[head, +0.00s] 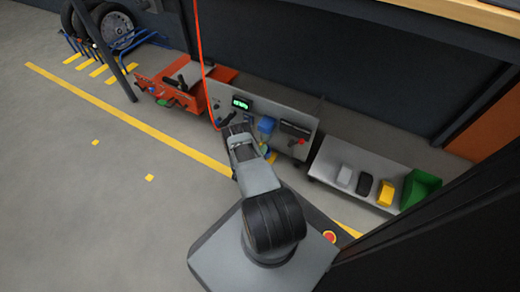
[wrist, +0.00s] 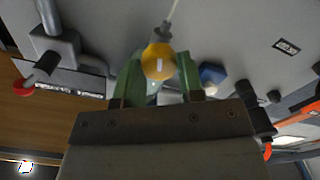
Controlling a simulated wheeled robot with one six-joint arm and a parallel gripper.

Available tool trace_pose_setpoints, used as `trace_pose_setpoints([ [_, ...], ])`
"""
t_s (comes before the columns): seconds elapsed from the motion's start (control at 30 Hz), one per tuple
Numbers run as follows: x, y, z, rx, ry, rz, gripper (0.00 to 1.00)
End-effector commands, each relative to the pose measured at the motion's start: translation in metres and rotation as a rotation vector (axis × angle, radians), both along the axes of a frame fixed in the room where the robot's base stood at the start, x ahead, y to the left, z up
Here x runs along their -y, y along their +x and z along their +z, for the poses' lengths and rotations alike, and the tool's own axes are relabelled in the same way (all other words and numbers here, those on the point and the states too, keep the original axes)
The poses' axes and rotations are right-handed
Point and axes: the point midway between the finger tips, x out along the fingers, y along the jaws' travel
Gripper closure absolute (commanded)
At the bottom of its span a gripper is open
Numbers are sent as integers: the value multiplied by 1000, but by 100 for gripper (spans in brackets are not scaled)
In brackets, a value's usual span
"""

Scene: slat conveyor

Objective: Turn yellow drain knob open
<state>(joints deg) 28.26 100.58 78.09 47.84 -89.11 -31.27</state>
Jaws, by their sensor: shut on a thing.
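The yellow drain knob (wrist: 159,62) is round, with a short pale mark on its face that stands about upright in the wrist view. My gripper (wrist: 158,72) has its two green fingers on either side of the knob and is shut on it. A thin pale rod or pipe runs from the knob to the top of the picture. In the head view my arm reaches to the grey panel machine (head: 299,150) and covers most of the place where the gripper works.
A blue knob (wrist: 212,73) sits close right of the fingers, and a red-tipped lever (wrist: 37,73) is at the left. In the head view, an orange cart (head: 160,92) stands left of the machine. A grey bench (head: 335,150) with coloured blocks stands right.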

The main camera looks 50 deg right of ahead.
Motion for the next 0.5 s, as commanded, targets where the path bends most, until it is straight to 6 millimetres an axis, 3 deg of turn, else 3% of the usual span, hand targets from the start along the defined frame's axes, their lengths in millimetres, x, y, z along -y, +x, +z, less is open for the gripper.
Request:
trace_pose_setpoints([
  [0.5, 0, 0, -1, -300, -74, -1, 88],
])
